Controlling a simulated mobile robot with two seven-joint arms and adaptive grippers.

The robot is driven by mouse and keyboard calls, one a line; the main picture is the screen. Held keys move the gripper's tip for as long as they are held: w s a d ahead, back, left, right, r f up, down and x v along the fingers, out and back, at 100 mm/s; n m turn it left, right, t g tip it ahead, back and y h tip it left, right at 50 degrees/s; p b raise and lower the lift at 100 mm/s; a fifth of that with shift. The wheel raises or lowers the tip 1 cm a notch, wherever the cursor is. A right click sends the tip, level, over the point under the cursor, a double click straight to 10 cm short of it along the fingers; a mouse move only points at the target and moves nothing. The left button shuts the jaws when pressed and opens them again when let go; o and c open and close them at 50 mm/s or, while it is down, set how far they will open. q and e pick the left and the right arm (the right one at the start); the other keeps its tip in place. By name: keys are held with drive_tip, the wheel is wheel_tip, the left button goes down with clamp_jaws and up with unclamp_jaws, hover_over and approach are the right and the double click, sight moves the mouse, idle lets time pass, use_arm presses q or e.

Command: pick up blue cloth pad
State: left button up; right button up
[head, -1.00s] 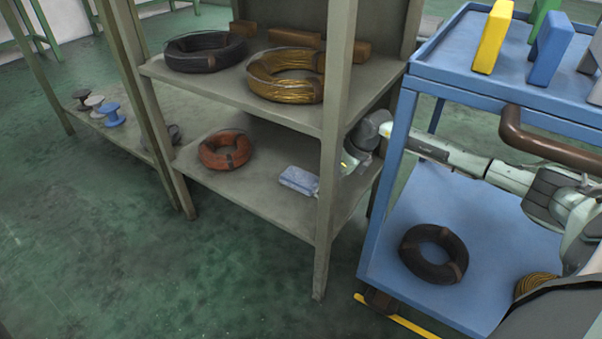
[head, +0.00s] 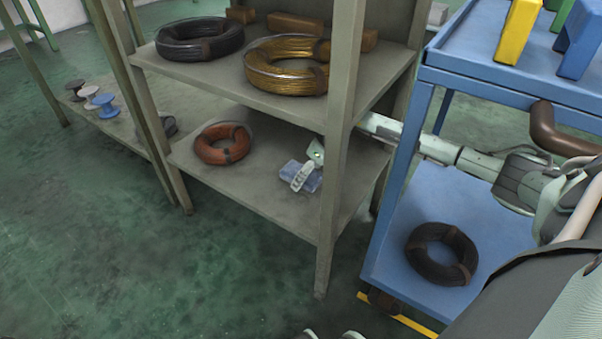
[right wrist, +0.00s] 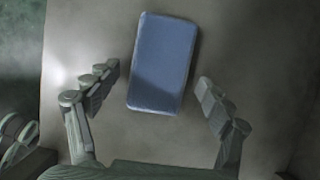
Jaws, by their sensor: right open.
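The blue cloth pad (head: 288,170) lies flat on the lower shelf (head: 250,190), near the shelf's right front post. In the right wrist view the pad (right wrist: 162,60) is a rounded rectangle, slightly tilted, between and ahead of my fingers. My right gripper (right wrist: 157,82) is open, with one finger on each side of the pad's near part and a gap on both sides. In the head view my right gripper (head: 306,172) is over the pad and hides part of it.
An orange coil (head: 223,144) lies left of the pad. The upper shelf (head: 225,84) above holds a black coil (head: 199,40) and a yellow coil (head: 285,66). The shelf post (head: 339,130) stands close right of my gripper. A blue cart (head: 400,235) is at the right.

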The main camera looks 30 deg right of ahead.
drive_tip(key=c, duration=1.2)
drive_tip(key=shift+r, duration=0.2)
drive_tip(key=shift+c, duration=0.2)
